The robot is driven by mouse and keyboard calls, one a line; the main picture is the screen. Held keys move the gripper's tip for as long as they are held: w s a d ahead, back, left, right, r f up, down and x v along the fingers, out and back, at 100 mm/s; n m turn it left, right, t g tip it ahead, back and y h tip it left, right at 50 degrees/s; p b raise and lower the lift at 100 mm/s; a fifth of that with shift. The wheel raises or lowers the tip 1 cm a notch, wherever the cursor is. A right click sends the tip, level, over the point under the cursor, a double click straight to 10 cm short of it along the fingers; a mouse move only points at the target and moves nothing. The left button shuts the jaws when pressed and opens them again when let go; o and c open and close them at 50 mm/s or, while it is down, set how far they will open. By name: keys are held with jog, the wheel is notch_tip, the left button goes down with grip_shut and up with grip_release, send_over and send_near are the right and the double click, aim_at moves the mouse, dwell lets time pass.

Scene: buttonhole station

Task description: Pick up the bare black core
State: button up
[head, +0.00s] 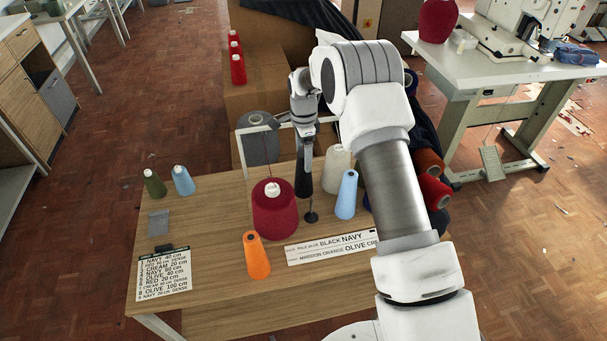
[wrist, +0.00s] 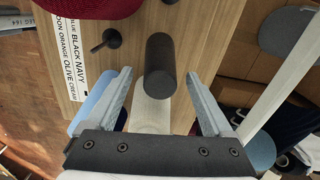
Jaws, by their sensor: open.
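The bare black core (head: 303,183) stands upright on the wooden table, between the maroon cone and the cream cone. In the wrist view the black core (wrist: 159,65) lies between the lines of my two fingers, around the level of their tips. My gripper (head: 305,158) is at the core's upper part in the head view and hides some of it. In the wrist view my gripper (wrist: 158,74) is open, with a gap on both sides of the core. Whether a finger touches the core cannot be told.
The large maroon cone (head: 274,210) is close on the left. A cream cone (head: 338,170) and a pale blue cone (head: 346,195) are close on the right. A black peg with a round base (head: 311,217) stands in front, near the label strip (head: 330,247). An orange cone (head: 256,255) is nearer.

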grip_shut()
dwell(0.3)
notch_tip(320, 180, up, 14)
jog(key=p, duration=0.2)
jog(key=shift+r+p, duration=0.25)
jog(key=shift+p, duration=0.15)
dwell(0.5)
